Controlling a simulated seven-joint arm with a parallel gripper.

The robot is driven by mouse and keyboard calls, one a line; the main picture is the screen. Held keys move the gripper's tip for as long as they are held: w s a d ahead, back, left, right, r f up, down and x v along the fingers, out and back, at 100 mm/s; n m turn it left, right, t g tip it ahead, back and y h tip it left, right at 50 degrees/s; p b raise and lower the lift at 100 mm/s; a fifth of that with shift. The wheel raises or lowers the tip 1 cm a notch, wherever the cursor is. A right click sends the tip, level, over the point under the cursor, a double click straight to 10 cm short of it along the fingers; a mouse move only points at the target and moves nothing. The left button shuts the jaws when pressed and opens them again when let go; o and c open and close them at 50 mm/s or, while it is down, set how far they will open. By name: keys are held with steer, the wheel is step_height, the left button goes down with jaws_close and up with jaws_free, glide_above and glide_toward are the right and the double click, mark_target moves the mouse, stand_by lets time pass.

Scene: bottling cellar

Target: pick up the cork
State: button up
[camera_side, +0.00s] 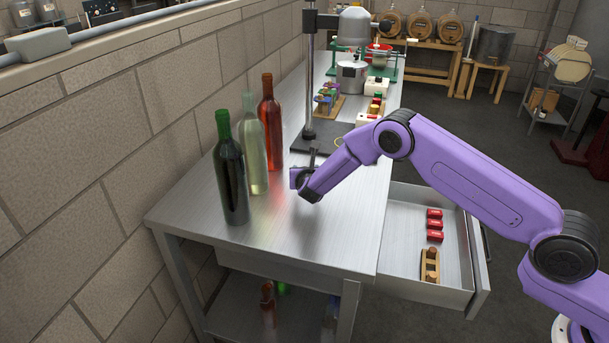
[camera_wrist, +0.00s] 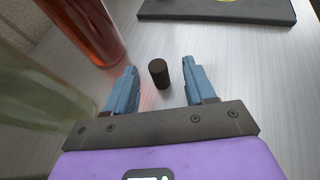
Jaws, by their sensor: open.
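A small dark, upright cylinder, which looks like the cork (camera_wrist: 158,74), stands on the steel table top in the wrist view. My gripper (camera_wrist: 160,67) has its two blue fingers apart, one to the left and one to the right of the cork, with a gap on each side. Nothing is held. In the side view my gripper (camera_side: 298,178) is low over the table, right of the bottles; I cannot make out the cork there, as the gripper seems to hide it.
A red bottle (camera_side: 270,115), a pale bottle (camera_side: 254,150) and a dark green bottle (camera_side: 231,175) stand left of my gripper. A dark stand base (camera_side: 318,140) lies behind. An open drawer (camera_side: 400,245) holds red boxes (camera_side: 434,224) and a wooden rack (camera_side: 430,268). The front table top is clear.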

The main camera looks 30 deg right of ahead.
steer(key=shift+x, duration=1.95)
steer(key=shift+a+f, duration=0.1)
steer(key=shift+a, duration=0.05)
jaws_close()
